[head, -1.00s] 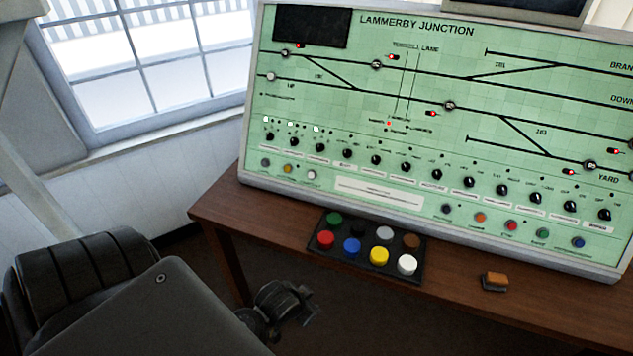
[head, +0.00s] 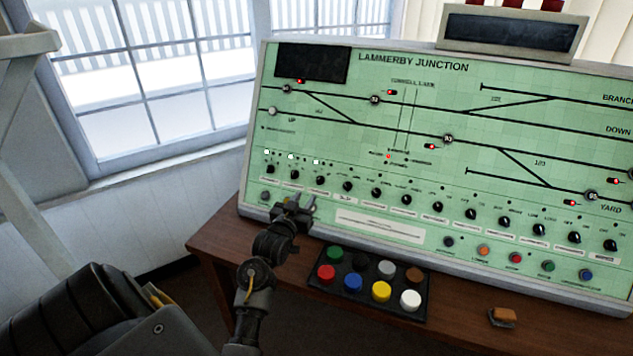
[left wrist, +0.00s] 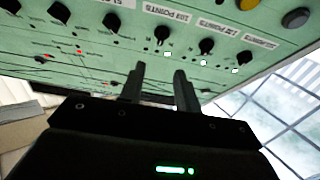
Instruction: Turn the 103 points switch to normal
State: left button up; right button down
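The 103 points switch (left wrist: 162,33) is a black rotary knob on the green panel (left wrist: 60,40). In the left wrist view it sits just beyond my fingers, under a white label that seems to read 103 points. In the head view it is the third knob (head: 320,177) from the left in the lower row. The exact way its pointer faces is too small to tell. My left gripper (left wrist: 160,69) is open and empty, with a gap between its two fingers. In the head view my left gripper (head: 301,204) is at the panel's lower left, below that knob. My right gripper is not in view.
Neighbouring knobs (left wrist: 206,46) stand close on both sides of the switch. A black tray (head: 318,284) of coloured buttons lies on the wooden desk (head: 455,313) below the panel. A small brown-topped block (head: 502,316) lies to the right.

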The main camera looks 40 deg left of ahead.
aim_at(319, 177)
pick_arm(q)
jog(key=p+x, duration=0.1)
jog(key=x, duration=0.9)
jog(key=shift+w+a, duration=0.1)
jog(key=shift+w, duration=0.25)
grip_shut()
